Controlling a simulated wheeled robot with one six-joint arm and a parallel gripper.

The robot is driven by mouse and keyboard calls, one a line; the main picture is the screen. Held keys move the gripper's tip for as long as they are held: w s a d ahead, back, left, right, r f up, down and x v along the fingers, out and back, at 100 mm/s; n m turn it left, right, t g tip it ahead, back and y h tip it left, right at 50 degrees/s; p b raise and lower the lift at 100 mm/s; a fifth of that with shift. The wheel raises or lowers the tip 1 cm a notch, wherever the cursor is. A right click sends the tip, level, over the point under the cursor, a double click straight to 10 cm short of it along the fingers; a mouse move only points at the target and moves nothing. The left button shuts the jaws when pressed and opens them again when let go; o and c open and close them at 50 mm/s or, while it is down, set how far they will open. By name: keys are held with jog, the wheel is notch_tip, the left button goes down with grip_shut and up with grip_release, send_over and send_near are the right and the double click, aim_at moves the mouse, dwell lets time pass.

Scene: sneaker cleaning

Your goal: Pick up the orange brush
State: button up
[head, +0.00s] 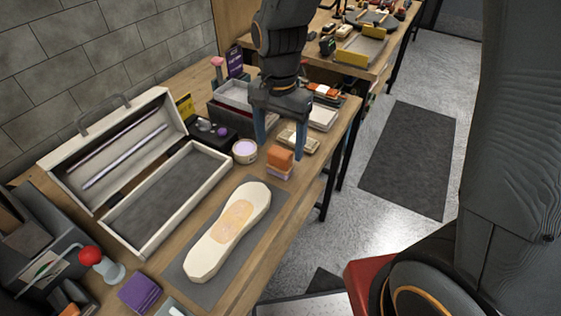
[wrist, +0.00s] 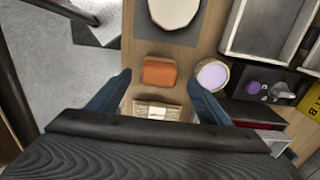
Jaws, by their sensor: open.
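The orange brush (head: 279,159) is a small block on the wooden table, with an orange top and a pale purple lower part in the head view. It shows from above in the wrist view (wrist: 159,72), lying ahead of the fingertips and roughly between their lines. My gripper (head: 282,150) is open and empty, its two blue fingers pointing down. In the wrist view my gripper (wrist: 158,80) has one finger on each side of the brush's line, and no contact with the brush is visible.
A round tub (head: 245,151) stands close left of the brush. A light wooden brush (head: 298,140) lies behind it. A cream shoe form (head: 230,232) lies on a grey mat (head: 184,267) in front. An open toolbox (head: 222,178) is at left, and the table's edge is at right.

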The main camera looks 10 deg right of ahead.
aim_at(280, 151)
jog(key=shift+s+f+p, duration=0.15)
jog(key=shift+f+p, duration=0.55)
jog(key=shift+f, duration=2.25)
jog(key=c, duration=1.3)
jog(key=shift+o, duration=0.2)
jog(key=shift+r, duration=0.15)
notch_tip(280, 151, up, 10)
jog(key=shift+f+b, duration=0.1)
jog(key=shift+b, duration=0.65)
